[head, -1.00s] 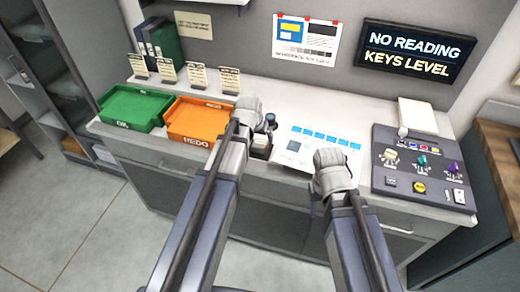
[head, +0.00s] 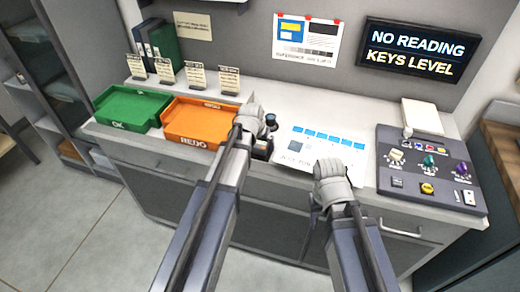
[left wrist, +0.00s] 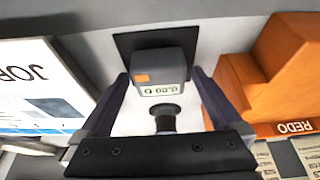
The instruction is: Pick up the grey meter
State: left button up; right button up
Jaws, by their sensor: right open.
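The grey meter (left wrist: 162,68) has an orange square and a small lit readout, and stands on a dark square pad in the left wrist view. A dark round knob or stem (left wrist: 165,115) shows on its near side. My left gripper (left wrist: 160,78) is open, with one finger on each side of the meter and gaps visible. In the head view the meter (head: 270,122) is mostly hidden behind my left gripper (head: 258,130), beside the orange tray. My right gripper (head: 325,190) is by the counter's front edge, holding nothing visible; its fingers are mostly hidden.
An orange REDO tray (head: 190,138) and green OK tray (head: 128,112) stand left of the meter. A printed sheet (head: 310,148) lies to its right, then a control panel (head: 425,175) with knobs. A wall display (head: 420,50) reads "NO READING KEYS LEVEL".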

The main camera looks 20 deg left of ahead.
aim_at(260, 144)
pick_arm(q)
jog(key=c, duration=1.4)
jog(key=shift+r, duration=0.1)
pick_arm(e)
jog(key=shift+r, duration=0.15)
pick_arm(q)
notch_tip(260, 144, up, 10)
jog(key=p, duration=1)
pick_arm(e)
notch_tip(260, 144, up, 10)
